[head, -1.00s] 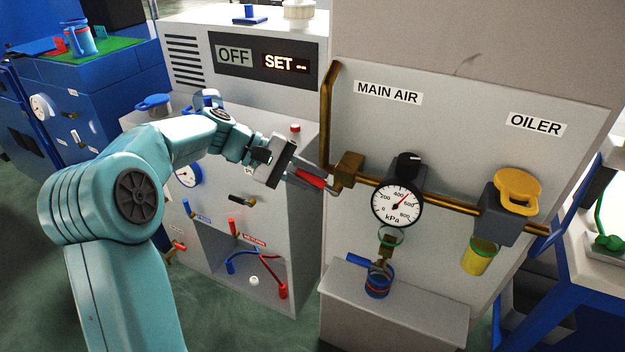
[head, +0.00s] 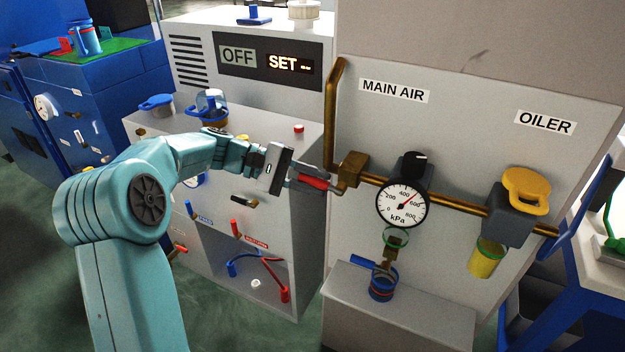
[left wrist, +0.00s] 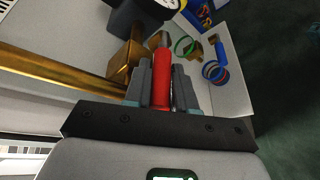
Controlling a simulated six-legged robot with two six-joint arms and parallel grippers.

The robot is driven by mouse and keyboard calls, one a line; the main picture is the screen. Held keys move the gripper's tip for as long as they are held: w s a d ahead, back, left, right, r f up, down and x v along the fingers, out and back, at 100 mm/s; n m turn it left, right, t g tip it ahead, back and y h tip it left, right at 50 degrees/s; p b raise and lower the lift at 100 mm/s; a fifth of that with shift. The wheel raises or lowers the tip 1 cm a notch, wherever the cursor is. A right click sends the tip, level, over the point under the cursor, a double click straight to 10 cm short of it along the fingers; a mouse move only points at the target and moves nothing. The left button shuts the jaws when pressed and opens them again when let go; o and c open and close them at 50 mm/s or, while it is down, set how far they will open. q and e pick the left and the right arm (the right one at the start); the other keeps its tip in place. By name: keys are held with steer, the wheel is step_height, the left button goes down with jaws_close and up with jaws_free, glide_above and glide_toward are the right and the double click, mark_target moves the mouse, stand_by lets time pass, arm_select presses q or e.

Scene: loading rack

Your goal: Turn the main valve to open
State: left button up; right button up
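The main valve is a brass block (head: 353,169) on the brass pipe, left of the pressure gauge in the head view. Its red handle (head: 316,183) points left, close to level. My left gripper (head: 322,184) reaches it from the left, with a finger on either side. In the left wrist view the red handle (left wrist: 163,80) lies between the two fingers (left wrist: 164,72), which look closed against it. The brass block (left wrist: 124,62) is just beyond. My right gripper is not in view.
The gauge (head: 402,204) is close right of the valve, with the yellow-topped oiler (head: 524,190) farther along the pipe. A grey cabinet (head: 310,235) with an OFF display stands left. Free space lies in front of the panel.

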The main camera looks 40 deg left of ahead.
arm_select(q)
steer(key=shift+o, duration=1.2)
steer(key=shift+w+d+f, duration=0.1)
steer(key=shift+w+d, duration=0.05)
steer(key=shift+w, duration=0.05)
steer(key=shift+s, duration=0.2)
steer(key=p+v, duration=0.1)
steer(key=v, duration=1.5)
steer(key=shift+a, duration=0.2)
steer(key=shift+w, duration=0.15)
